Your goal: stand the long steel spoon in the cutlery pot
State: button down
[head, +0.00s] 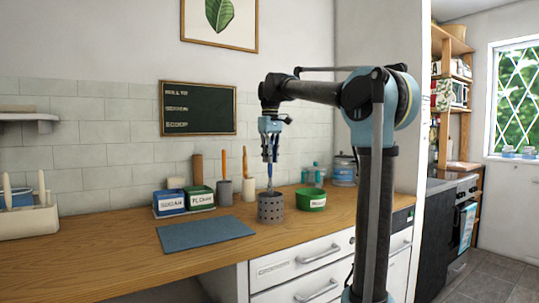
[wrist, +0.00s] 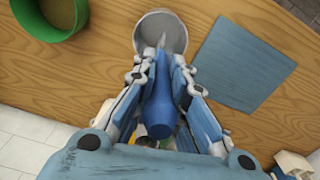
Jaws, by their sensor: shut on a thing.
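My gripper (head: 270,158) points down above the cutlery pot, its fingers shut on the spoon. The spoon (wrist: 159,108) has a thick blue handle between the fingers in the wrist view. Its thin steel part (wrist: 162,42) points towards the pot's mouth. In the head view the spoon (head: 270,172) hangs about upright below the fingers. The cutlery pot (head: 271,209) is a grey perforated cylinder standing on the wooden counter; its round rim shows in the wrist view (wrist: 137,32). The spoon's lower end overlaps the pot's mouth; I cannot tell how far inside it is.
A green bowl (head: 311,204) stands close right of the pot. A blue mat (head: 205,233) lies to its left on the counter (head: 120,250). Labelled blue (head: 168,208) and green (head: 200,205) boxes and grey holders (head: 224,198) with wooden handles stand behind, near the wall.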

aim_at(270, 171)
jog(key=shift+f, duration=2.3)
jog(key=c, duration=1.5)
grip_release()
jog(key=shift+c, duration=0.2)
jog(key=shift+r, duration=0.15)
notch_tip(270, 171, up, 12)
jog(key=shift+f, duration=0.2)
